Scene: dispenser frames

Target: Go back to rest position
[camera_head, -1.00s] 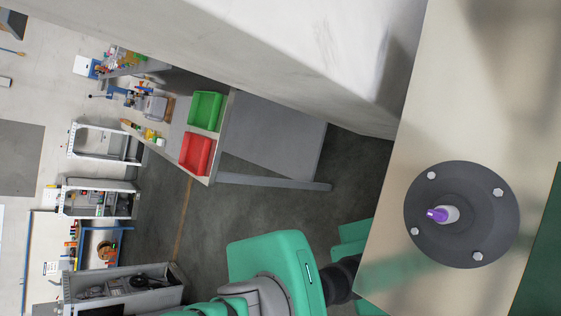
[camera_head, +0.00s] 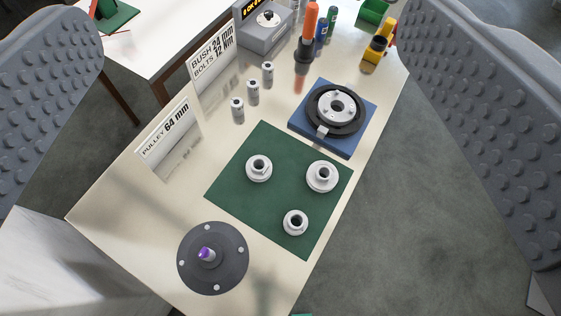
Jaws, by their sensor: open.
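My gripper (camera_head: 280,120) shows as two grey, studded fingers at the left and right edges of the view, wide apart with nothing between them. It is above the workbench (camera_head: 110,215), clear of everything on it. Below it, a dark round flange (camera_head: 225,275) with bolts and a purple-tipped post lies at the near end of the bench. A green mat (camera_head: 240,195) holds three white flanged bushes (camera_head: 259,168). A blue fixture (camera_head: 345,145) carries a black and silver pulley.
Signs (camera_head: 164,132) and several small metal cylinders (camera_head: 253,91) stand along the left side. Behind are a grey display box (camera_head: 262,35), an orange-handled tool (camera_head: 308,30), bottles and a yellow tool (camera_head: 375,52). Open floor (camera_head: 385,240) lies at the right.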

